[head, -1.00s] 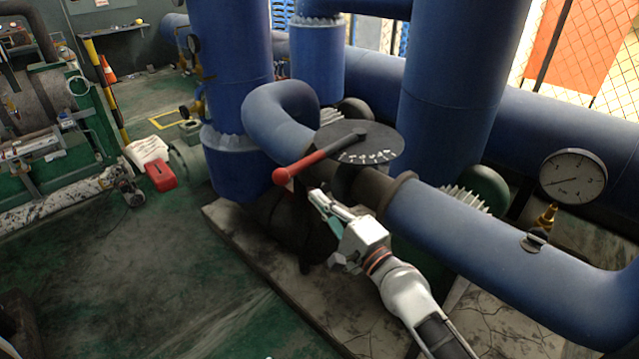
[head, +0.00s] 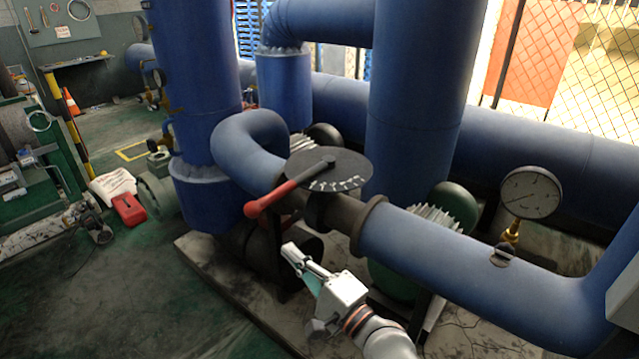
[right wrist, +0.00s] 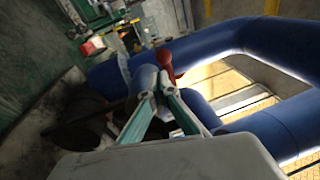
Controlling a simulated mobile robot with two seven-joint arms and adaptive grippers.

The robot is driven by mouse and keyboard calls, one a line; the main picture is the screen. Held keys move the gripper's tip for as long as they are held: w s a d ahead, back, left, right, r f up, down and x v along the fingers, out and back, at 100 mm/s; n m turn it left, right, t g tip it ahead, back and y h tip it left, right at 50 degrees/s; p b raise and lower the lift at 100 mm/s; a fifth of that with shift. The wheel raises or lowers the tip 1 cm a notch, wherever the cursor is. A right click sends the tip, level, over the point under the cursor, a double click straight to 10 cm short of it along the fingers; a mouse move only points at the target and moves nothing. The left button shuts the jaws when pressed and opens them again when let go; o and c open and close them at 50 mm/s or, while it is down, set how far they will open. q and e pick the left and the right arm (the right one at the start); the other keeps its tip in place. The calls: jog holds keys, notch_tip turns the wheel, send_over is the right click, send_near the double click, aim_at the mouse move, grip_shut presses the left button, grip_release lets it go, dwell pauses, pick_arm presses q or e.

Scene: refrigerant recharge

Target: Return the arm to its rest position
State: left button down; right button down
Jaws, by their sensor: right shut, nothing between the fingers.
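My right gripper (head: 290,250) is shut and empty. It is at the lower middle of the head view, below and to the right of the red end of the valve lever (head: 272,196), and looks apart from it. The lever lies across a dark round dial plate (head: 335,163) with white marks, on top of the blue pipe run. In the right wrist view the closed fingers (right wrist: 155,82) point toward the lever's red knob (right wrist: 165,60), with no clear contact. My left gripper is not in view.
A thick blue pipe (head: 455,245) runs to the right of my right arm, with a round pressure gauge (head: 531,192) on it. A red box (head: 129,208) lies on the floor at left. The green floor (head: 150,290) at lower left is clear.

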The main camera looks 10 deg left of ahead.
jog(key=s+d+f+n+h, duration=0.4)
jog(key=s+d+f, duration=0.2)
jog(key=d+f, duration=0.3)
jog(key=s+d+f+n+g+h, duration=0.1)
jog(key=s+d+f+n+h, duration=0.3)
jog(key=s+d+f, duration=0.3)
jog(key=s+d+f+n+h, duration=0.4)
jog(key=s+d+f+n, duration=0.2)
jog(key=d+f, duration=0.7)
jog(key=d, duration=0.2)
jog(key=shift+s+d+g, duration=0.25)
jog(key=shift+d+g, duration=0.15)
jog(key=shift+f, duration=0.1)
